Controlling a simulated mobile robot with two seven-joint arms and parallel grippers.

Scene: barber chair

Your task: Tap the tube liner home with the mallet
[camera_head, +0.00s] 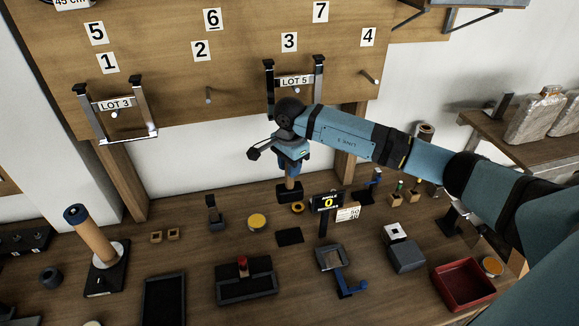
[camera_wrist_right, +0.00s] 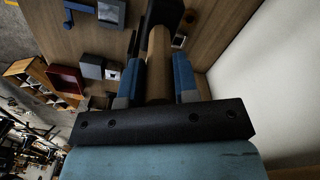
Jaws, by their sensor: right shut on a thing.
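My right gripper (camera_head: 288,165) is shut on the mallet's wooden handle (camera_head: 289,181), with the black mallet head (camera_head: 289,192) hanging below it. The head's exact height above the bench is hard to tell. In the right wrist view, the handle (camera_wrist_right: 157,65) runs between the two blue fingers to the dark head (camera_wrist_right: 165,12). A tan tube (camera_head: 95,238) stands slightly tilted on a black base with a white disc at the bench's left. A dark blue piece (camera_head: 76,214), apparently the liner, sits at its top end; how deep is unclear. The mallet is well right of the tube. My left gripper is not in view.
The wooden bench (camera_head: 200,268) holds a black tray (camera_head: 164,298), a black block with a red knob (camera_head: 246,279), a small angle display (camera_head: 327,203) and a red tray (camera_head: 465,285). A numbered pegboard (camera_head: 240,60) with hanging frames stands behind. Small parts lie between tube and mallet.

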